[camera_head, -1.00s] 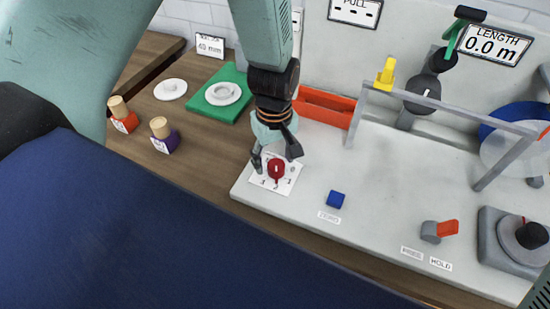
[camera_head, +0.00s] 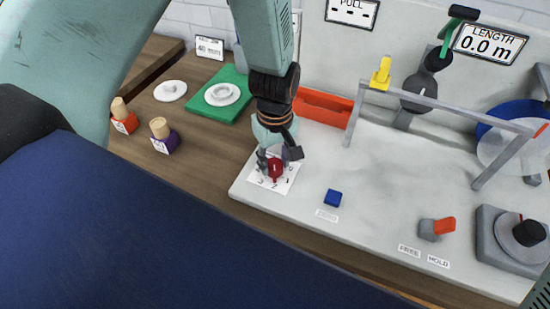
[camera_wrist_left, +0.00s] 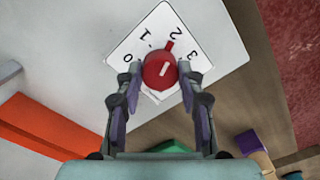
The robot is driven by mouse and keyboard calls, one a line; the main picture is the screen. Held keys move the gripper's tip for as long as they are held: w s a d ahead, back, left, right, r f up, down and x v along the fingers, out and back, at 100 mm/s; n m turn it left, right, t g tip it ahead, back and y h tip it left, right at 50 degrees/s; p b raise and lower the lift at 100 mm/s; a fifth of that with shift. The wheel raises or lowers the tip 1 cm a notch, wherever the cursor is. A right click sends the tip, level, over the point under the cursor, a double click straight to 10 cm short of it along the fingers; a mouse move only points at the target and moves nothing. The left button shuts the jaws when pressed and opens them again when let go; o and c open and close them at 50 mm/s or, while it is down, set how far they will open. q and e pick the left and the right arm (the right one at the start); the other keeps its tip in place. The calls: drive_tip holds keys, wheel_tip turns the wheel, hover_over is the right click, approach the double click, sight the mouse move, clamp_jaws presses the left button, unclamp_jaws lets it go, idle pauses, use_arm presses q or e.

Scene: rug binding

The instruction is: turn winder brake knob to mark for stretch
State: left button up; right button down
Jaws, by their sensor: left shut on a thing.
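The red brake knob (camera_head: 275,170) stands on a white dial card (camera_head: 284,184) at the left end of the grey machine bed. In the left wrist view the round knob (camera_wrist_left: 159,70) has a white line on top and a red pointer tab near the 2. The card (camera_wrist_left: 205,30) carries the marks 0, 1, 2 and 3. My left gripper (camera_head: 277,161) comes down from above with its fingers closed on opposite sides of the knob; the wrist view shows both fingertips (camera_wrist_left: 159,73) against it.
A blue button (camera_head: 333,198) and a lever with an orange handle (camera_head: 437,228) lie to the right. A grey frame (camera_head: 440,103) rises behind. An orange tray (camera_head: 323,107) and a green board (camera_head: 207,109) are nearby. Several wooden-topped blocks stand left.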

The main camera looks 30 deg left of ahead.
use_arm(q)
drive_tip(key=shift+w+r, duration=0.1)
drive_tip(key=shift+m+p, duration=0.8)
drive_tip(key=m+p, duration=0.1)
drive_tip(key=m, duration=0.1)
drive_tip(key=shift+r+m+p, duration=0.1)
drive_tip(key=shift+m+p, duration=0.2)
drive_tip(key=shift+p, duration=0.05)
drive_tip(key=m+p, duration=0.1)
drive_tip(key=m, duration=0.2)
drive_tip(key=shift+w+p, duration=0.1)
drive_tip(key=shift+p, duration=0.25)
drive_tip(key=shift+m+p, duration=0.45)
drive_tip(key=shift+m, duration=0.75)
drive_tip(key=shift+w, duration=0.15)
drive_tip(key=o, duration=1.2)
drive_tip(key=shift+s+a+f, duration=0.1)
drive_tip(key=shift+s+f, duration=0.1)
drive_tip(key=shift+c, duration=0.2)
drive_tip(key=shift+s, duration=0.1)
